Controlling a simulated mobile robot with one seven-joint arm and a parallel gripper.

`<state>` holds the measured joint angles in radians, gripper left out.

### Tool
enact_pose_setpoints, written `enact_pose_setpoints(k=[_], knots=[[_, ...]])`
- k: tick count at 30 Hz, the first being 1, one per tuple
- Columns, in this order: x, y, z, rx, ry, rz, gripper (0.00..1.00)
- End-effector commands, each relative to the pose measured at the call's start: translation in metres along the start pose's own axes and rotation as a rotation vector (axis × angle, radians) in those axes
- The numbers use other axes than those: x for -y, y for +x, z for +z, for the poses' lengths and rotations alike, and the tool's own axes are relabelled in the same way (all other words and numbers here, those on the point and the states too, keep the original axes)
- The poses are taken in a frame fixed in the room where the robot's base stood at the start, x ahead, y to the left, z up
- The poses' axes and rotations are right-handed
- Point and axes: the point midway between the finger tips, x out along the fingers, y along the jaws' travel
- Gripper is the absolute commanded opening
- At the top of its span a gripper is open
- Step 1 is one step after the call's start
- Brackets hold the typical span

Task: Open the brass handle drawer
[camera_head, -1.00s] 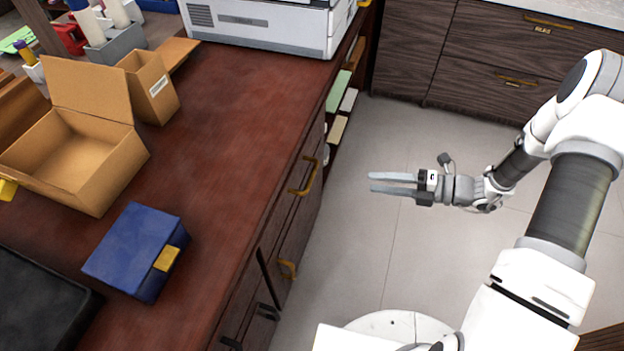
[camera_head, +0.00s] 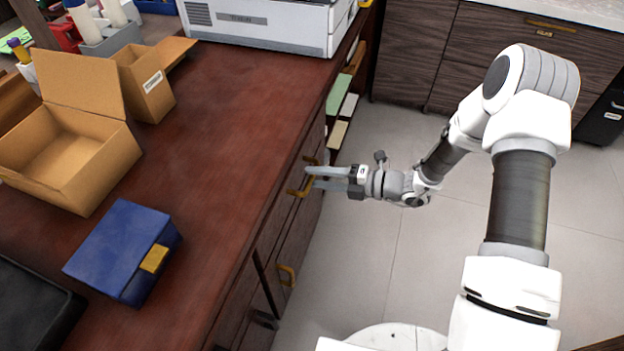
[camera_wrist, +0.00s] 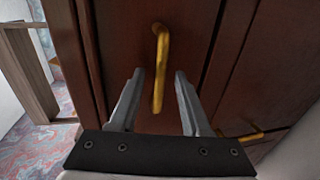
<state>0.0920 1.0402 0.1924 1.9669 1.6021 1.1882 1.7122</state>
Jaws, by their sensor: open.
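The brass handle (camera_head: 293,192) is on the upper drawer front on the side of the dark red-brown desk (camera_head: 225,150). In the wrist view the brass handle (camera_wrist: 160,65) stands upright in the picture, on a closed-looking drawer front (camera_wrist: 190,35). My gripper (camera_head: 309,177) is at the handle from the right. In the wrist view my gripper (camera_wrist: 159,75) is open, with one finger on each side of the handle. The handle's lower end reaches between the fingers, and gaps show on both sides.
A second brass handle (camera_head: 287,275) sits lower on the desk side; it also shows in the wrist view (camera_wrist: 238,137). Dark handles (camera_head: 262,319) are nearer. A blue box (camera_head: 120,245), an open carton (camera_head: 65,150) and a printer (camera_head: 265,25) stand on the desk. The floor (camera_head: 390,240) beside it is clear.

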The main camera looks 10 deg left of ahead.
Motion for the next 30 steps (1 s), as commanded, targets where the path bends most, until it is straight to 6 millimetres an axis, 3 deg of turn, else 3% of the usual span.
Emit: enact_pose_setpoints(k=[6,14,22,30], knots=[[0.0,0.017,0.0,0.0,-0.001,0.001,0.47],[-0.001,0.018,0.0,0.0,-0.001,0.001,0.47],[-0.001,0.018,0.0,0.0,0.0,0.001,0.02],[-0.001,0.018,0.0,0.0,-0.001,0.001,0.0]])
